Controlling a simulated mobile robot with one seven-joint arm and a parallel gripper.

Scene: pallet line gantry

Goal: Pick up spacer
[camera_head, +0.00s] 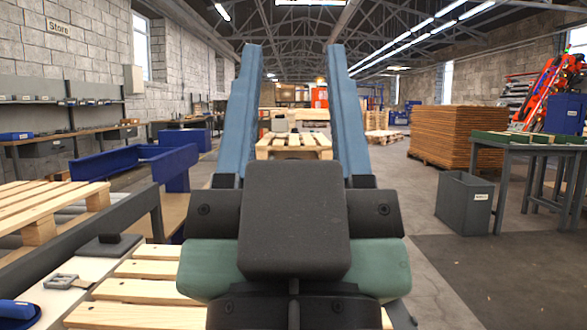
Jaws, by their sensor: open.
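My gripper (294,52) points away from me in the middle of the view, its two long blue fingers wide apart with nothing between them. I cannot tell for certain which thing is the spacer. Between the fingers, farther off, a wooden pallet (293,142) stands with a small grey-white thing (279,124) on its far side, too small to make out. My gripper's dark and green body hides the part of the near slatted pallet (150,270) behind it.
At lower left, a white surface holds a dark block with a knob (108,243), a grey metal tool (66,282) and a blue item (17,312). Another pallet (45,200) lies at left. A grey bin (464,203), table (525,150) and brown stack (462,137) stand right; floor between is clear.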

